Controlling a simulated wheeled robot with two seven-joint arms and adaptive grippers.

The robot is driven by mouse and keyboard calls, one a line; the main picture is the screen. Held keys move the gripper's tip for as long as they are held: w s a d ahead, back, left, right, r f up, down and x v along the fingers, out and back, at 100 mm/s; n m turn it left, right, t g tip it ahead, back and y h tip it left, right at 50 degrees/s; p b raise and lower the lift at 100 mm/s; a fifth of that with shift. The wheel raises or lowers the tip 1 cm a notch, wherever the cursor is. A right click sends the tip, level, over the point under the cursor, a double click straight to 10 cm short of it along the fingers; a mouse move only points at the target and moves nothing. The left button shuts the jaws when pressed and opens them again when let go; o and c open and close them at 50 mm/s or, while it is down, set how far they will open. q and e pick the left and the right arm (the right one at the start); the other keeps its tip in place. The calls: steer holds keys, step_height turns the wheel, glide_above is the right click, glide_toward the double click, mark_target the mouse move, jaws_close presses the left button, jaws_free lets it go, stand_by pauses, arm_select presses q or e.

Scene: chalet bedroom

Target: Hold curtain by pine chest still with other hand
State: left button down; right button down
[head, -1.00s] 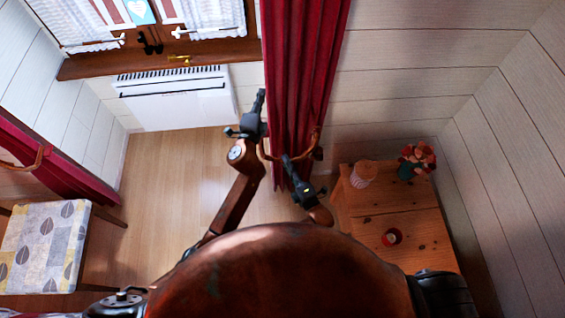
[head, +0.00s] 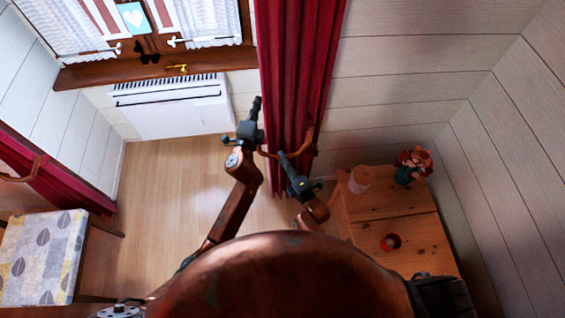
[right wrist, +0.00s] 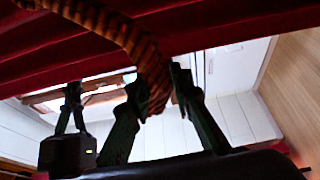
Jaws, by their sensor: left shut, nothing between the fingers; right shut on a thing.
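The dark red curtain (head: 300,55) by the pine chest (head: 415,235) hangs in long folds right of the window. A brown rope tieback (head: 309,134) loops around it; in the right wrist view the striped rope (right wrist: 125,35) runs below red cloth (right wrist: 225,28). My right gripper (head: 281,155) is shut on the rope; in its wrist view the fingers (right wrist: 155,90) stand on either side of it. My left gripper (head: 256,103) is shut and empty, just left of the curtain, higher in the head view. The exact gap between it and the cloth cannot be told.
A white heater (head: 172,105) is under the window. Another curtain (head: 70,185) and a patterned seat (head: 40,255) are at left. Wooden floor between is clear.

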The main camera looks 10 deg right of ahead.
steer(key=w, duration=0.2)
steer(key=w+f, duration=0.1)
steer(key=w, duration=0.1)
steer(key=shift+f, duration=0.2)
stand_by(0.5)
stand_by(0.4)
steer(key=c, duration=1.7)
jaws_free()
steer(key=shift+o, duration=0.2)
steer(key=shift+f, duration=0.1)
steer(key=v, duration=1.1)
steer(key=shift+s, duration=0.45)
